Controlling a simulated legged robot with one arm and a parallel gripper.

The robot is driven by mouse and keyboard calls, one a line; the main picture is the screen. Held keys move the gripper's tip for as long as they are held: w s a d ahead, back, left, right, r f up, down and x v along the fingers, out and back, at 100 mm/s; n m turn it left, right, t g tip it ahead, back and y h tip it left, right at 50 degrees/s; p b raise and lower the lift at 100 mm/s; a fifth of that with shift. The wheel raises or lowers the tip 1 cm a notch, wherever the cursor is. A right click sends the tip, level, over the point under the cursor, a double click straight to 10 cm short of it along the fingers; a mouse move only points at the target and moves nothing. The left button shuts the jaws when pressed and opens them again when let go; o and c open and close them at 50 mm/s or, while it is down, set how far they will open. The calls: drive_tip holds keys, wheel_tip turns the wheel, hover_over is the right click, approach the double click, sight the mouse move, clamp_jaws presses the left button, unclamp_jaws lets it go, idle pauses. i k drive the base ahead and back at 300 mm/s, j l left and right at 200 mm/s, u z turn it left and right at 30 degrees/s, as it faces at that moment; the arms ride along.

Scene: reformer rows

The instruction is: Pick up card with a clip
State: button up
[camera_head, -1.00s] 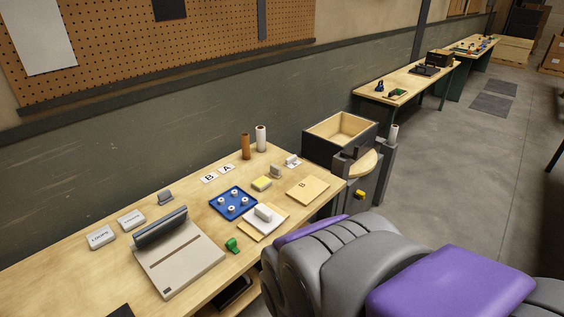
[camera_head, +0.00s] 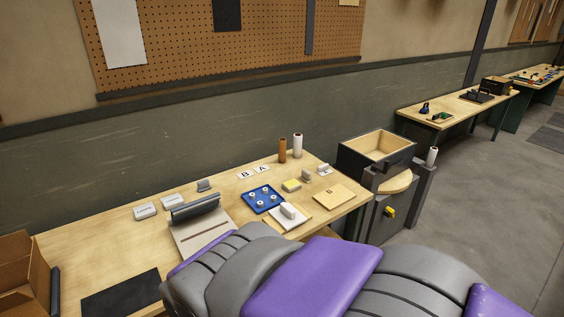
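A small white card-like item with a darker piece on it (camera_head: 324,169) lies near the back right of the near workbench (camera_head: 75,235); it is too small to tell whether that piece is a clip. Two white cards lettered B (camera_head: 244,175) and A (camera_head: 262,169) lie flat side by side near the back edge. A tan board marked B (camera_head: 326,196) lies at the right end. My gripper does not show. Large grey and purple parts of my own body fill the lower middle and right and hide the bench's front edge.
A blue tray with white rings (camera_head: 263,199), a white block (camera_head: 288,211), a grey device (camera_head: 200,232), and brown (camera_head: 282,150) and white (camera_head: 298,146) cylinders stand on the bench. An open box (camera_head: 378,147) stands beyond its right end. Open floor (camera_head: 480,190) lies right.

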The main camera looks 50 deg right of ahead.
sight(323, 170)
drive_tip(key=i+l, duration=0.15)
drive_tip(key=l, duration=1.75)
drive_tip(key=i+l+u, duration=0.1)
drive_tip(key=l, duration=3.75)
drive_tip(key=i+u, duration=0.05)
drive_tip(key=i, duration=0.05)
